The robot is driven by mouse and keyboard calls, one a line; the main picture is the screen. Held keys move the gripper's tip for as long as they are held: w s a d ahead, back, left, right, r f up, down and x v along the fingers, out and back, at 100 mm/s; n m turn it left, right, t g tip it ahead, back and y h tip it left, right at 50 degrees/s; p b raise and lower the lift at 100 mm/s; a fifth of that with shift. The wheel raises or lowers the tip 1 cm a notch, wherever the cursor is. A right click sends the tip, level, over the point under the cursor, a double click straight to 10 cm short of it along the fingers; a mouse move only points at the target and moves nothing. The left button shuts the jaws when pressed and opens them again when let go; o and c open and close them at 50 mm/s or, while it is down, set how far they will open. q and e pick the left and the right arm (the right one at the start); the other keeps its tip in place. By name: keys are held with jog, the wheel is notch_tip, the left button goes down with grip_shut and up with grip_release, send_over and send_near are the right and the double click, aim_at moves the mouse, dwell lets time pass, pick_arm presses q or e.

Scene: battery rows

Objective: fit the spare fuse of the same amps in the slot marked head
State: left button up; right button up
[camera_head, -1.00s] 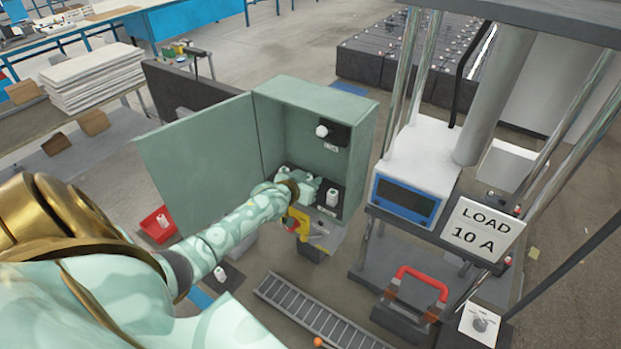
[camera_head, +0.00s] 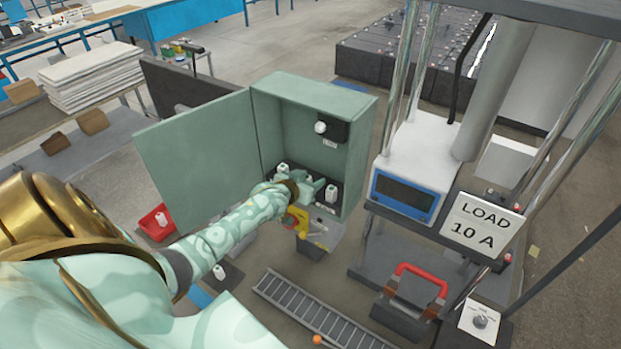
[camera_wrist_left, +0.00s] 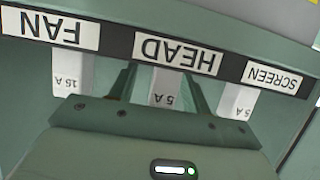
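My left gripper (camera_head: 313,188) is inside the open green fuse box (camera_head: 270,125). In the left wrist view its dark fingers (camera_wrist_left: 163,85) stand on either side of a white fuse marked 5 A (camera_wrist_left: 165,92) by the HEAD label (camera_wrist_left: 178,53) and look shut on it. The palm hides its lower part, so I cannot see how deep it sits. A 15 A fuse (camera_wrist_left: 70,80) stands by the FAN label (camera_wrist_left: 50,28) and a 5 A fuse (camera_wrist_left: 237,100) by the SCREEN label (camera_wrist_left: 272,77). My right gripper is not in view.
The box door (camera_head: 195,155) stands open at left. A red tray (camera_head: 152,231) holds a white fuse-like piece (camera_head: 162,219). Another white piece (camera_head: 219,272) lies nearer. A yellow and red switch (camera_head: 297,222) sits below the box. A LOAD 10 A sign (camera_head: 480,228) stands at right.

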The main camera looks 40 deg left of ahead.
pick_arm(q)
jog(key=shift+s+a+f, duration=0.15)
jog(key=shift+f, duration=0.1)
jog(key=shift+s, duration=0.1)
jog(key=p+v, duration=0.2)
jog(key=v, duration=1.4)
jog(key=shift+r, duration=0.3)
